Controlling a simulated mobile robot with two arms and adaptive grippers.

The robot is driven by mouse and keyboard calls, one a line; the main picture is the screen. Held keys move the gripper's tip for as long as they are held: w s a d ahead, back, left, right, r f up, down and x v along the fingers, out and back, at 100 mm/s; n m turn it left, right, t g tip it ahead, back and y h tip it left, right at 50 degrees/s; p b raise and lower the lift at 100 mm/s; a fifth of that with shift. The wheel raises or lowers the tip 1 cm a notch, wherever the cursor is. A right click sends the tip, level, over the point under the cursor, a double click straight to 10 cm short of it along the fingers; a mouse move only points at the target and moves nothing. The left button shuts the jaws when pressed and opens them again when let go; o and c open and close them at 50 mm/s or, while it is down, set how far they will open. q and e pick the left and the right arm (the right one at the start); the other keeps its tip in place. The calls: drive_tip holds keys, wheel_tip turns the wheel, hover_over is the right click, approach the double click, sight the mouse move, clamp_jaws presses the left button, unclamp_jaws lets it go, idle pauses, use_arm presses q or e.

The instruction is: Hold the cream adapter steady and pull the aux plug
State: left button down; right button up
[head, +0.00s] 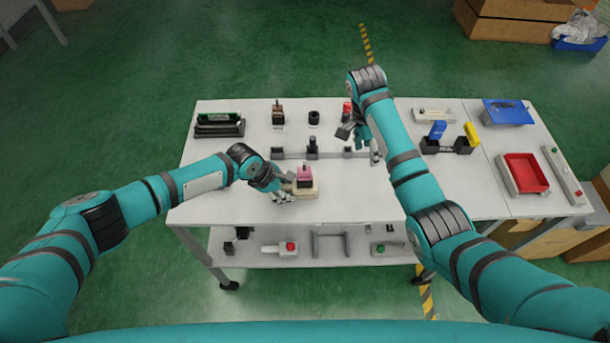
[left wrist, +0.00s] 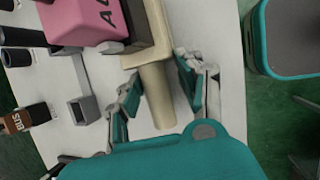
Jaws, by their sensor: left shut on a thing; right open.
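The cream adapter (head: 304,193) sits on the white table's front part. The pink aux plug (head: 305,175), with a dark base, stands in it. In the left wrist view the pink plug (left wrist: 85,20) shows part of its lettering, and the cream adapter (left wrist: 152,38) has a round cream handle towards me. My left gripper (head: 285,190) is at the adapter's left end, shut on that handle; its fingers (left wrist: 157,82) lie on both sides of it. My right gripper (head: 357,136) is open and empty above the table's back, up and right of the plug, apart from it.
A grey rail of fixtures (head: 312,150) stands behind the adapter. A brown block (head: 278,113), a black ring (head: 314,117) and a red item (head: 347,108) are further back. Blue and yellow levers (head: 437,130) and a red tray (head: 526,173) are at right. Table front beside the adapter is clear.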

sight(306, 170)
drive_tip(key=a+r+m, duration=0.1)
drive_tip(key=a+r, duration=0.1)
drive_tip(key=a, duration=0.3)
drive_tip(key=s+a+r+m+y, duration=0.1)
drive_tip(key=a+r, duration=0.1)
drive_tip(key=a, duration=0.3)
drive_tip(key=s+a+r+y, duration=0.1)
drive_tip(key=a+r, duration=0.1)
drive_tip(key=a, duration=0.3)
drive_tip(key=shift+a+m, duration=0.4)
wheel_tip(306, 170, down, 12)
drive_tip(key=shift+r, duration=0.1)
clamp_jaws()
